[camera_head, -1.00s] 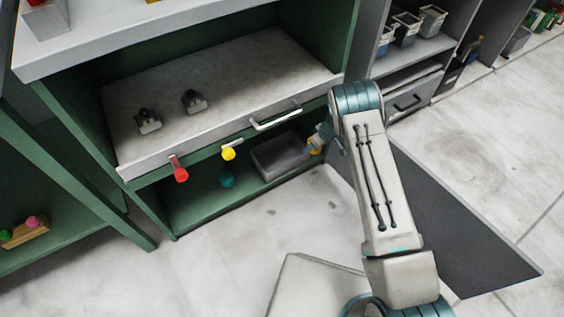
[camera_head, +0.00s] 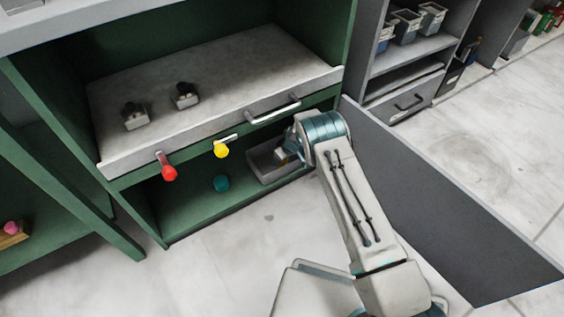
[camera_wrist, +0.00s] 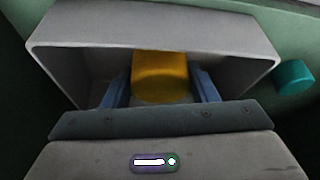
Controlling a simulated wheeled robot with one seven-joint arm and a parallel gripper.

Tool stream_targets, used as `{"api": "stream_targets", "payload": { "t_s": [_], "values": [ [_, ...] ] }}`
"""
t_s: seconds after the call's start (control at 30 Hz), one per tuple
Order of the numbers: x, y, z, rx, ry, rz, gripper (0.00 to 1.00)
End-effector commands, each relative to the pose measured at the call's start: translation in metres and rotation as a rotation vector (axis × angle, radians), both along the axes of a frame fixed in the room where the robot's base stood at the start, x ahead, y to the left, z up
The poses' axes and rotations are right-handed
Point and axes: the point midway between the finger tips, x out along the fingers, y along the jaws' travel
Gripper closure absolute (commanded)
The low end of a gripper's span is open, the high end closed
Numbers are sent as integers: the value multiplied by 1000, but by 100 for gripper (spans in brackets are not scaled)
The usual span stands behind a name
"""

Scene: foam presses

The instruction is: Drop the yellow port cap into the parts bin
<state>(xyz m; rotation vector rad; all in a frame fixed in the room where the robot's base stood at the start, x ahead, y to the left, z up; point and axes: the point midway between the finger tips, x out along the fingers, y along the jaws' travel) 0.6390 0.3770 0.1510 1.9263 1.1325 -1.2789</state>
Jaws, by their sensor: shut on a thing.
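The yellow port cap (camera_wrist: 160,80) is between the two blue fingers of my gripper (camera_wrist: 160,92) in the wrist view, and the gripper is shut on it. The parts bin (camera_wrist: 70,72) is an open grey box whose walls surround the cap in that view. I cannot tell how far the cap is above its floor. In the head view the bin (camera_head: 262,172) sits low inside the green press, and my gripper (camera_head: 284,154) is at its right part. My arm hides part of the bin there, and the cap is not clearly seen.
A red knob (camera_head: 168,172) and a yellow knob (camera_head: 221,150) stick out along the press's front edge. A teal round piece (camera_head: 221,183) lies left of the bin and shows in the wrist view (camera_wrist: 295,77). A dark grey panel (camera_head: 440,205) stands right of my arm.

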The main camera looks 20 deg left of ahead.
Motion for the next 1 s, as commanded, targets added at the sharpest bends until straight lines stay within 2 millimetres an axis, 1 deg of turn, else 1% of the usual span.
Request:
{"api": "stream_targets", "payload": {
  "t_s": [0.03,0.1,0.4,0.8,0.9,0.93,1.0],
  "values": [
    [1,0,-10,2,-1,-1,69],
    [1,1,-14,2,-2,0,69],
    [1,1,-13,1,-2,0,69],
    [1,0,-25,1,-2,1,69],
    [1,0,-25,1,-2,1,69],
    [1,0,-25,1,-2,1,42],
    [1,0,-25,1,-2,1,25]
  ]
}}
